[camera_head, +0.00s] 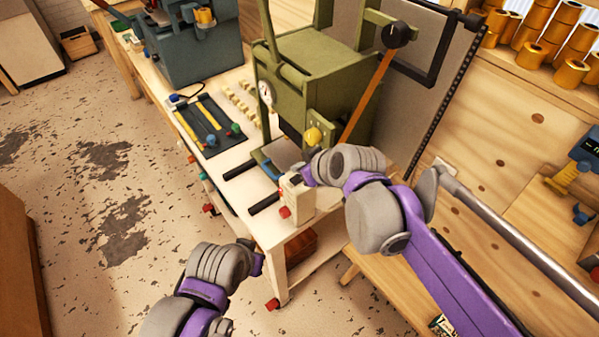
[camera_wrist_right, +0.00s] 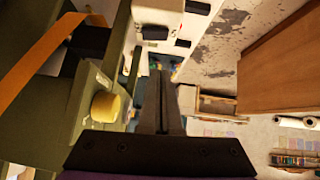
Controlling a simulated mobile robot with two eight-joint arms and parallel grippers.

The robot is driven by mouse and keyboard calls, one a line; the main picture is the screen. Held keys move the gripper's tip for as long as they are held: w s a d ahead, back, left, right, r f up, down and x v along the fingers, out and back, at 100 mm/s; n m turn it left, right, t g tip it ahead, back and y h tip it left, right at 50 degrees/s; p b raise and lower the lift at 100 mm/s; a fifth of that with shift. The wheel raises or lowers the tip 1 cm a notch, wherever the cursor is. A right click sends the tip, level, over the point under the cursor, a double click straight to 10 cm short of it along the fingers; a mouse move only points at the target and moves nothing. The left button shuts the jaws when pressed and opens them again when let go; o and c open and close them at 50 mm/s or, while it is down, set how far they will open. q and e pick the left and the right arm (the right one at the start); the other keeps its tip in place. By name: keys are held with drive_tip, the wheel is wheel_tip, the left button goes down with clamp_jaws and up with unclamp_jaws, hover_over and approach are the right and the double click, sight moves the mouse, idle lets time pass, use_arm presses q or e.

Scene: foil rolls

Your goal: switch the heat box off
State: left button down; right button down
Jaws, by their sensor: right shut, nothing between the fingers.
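A green press (camera_head: 312,62) stands on the wooden table, with a round yellow knob (camera_head: 313,137) on its front. In the right wrist view the yellow knob (camera_wrist_right: 105,105) sits on a green housing, left of my fingers. A cream box (camera_head: 297,196) with a red part stands at the table's near corner; I cannot tell which of these is the heat box. My right gripper (camera_head: 296,179) is shut and empty, close above the cream box; its fingers (camera_wrist_right: 161,85) also show in the wrist view. My left arm is low in the head view; its fingers are hidden.
An orange-brown lever (camera_head: 368,97) slants down the press's right side. Gold foil rolls (camera_head: 565,30) fill the shelf at right. The floor at left is open.

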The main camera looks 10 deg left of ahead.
sight(298, 178)
use_arm(q)
drive_tip(key=shift+w, duration=0.1)
use_arm(e)
drive_tip(key=v, duration=0.8)
drive_tip(key=shift+s+d, duration=0.15)
drive_tip(key=shift+s, duration=0.15)
drive_tip(key=shift+f, duration=0.15)
